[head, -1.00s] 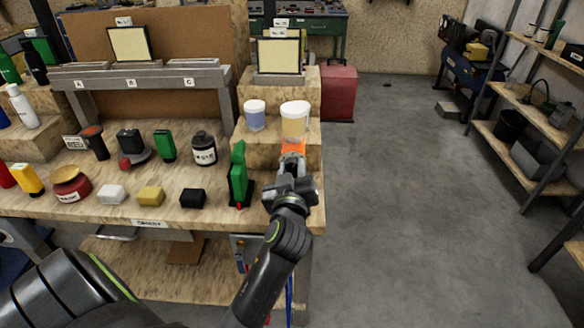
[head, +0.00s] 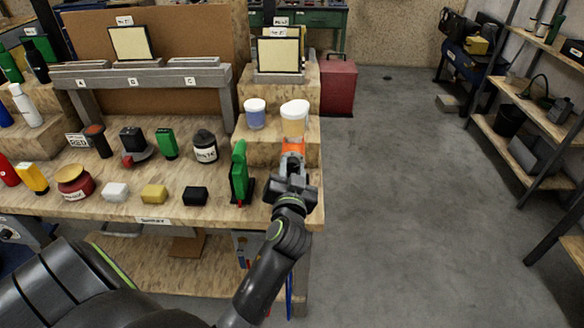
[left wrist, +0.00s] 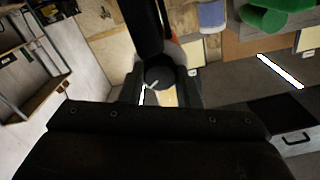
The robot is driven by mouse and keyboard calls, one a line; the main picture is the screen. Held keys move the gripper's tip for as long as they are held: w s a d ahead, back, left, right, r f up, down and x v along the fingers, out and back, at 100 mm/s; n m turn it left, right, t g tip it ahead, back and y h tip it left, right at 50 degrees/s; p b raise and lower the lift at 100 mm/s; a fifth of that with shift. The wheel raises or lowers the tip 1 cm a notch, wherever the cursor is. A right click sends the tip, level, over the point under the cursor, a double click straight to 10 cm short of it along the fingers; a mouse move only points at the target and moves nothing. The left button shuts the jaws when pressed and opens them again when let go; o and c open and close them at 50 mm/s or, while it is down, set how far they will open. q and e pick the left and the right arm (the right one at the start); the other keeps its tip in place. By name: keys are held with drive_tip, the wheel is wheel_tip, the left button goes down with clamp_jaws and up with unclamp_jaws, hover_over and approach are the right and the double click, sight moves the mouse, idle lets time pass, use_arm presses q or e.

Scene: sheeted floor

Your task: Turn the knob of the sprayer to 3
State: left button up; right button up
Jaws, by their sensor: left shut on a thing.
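The sprayer (head: 294,122) stands at the right end of the stepped wooden bench, with a white-lidded amber cup above an orange part (head: 293,147). My left gripper (head: 292,162) reaches up to it from the front. In the left wrist view a dark round knob (left wrist: 160,76) with a short pale mark sits between the fingers of the left gripper (left wrist: 160,92), which are shut on it. The arm hides much of the sprayer's lower part. No scale numbers can be read. My right gripper is not in view.
A green upright tool (head: 240,175) stands close left of my gripper. A blue-and-white cup (head: 255,114) is left of the sprayer. Several blocks and jars fill the bench to the left.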

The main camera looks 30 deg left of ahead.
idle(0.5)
use_arm(q)
drive_tip(key=o, duration=1)
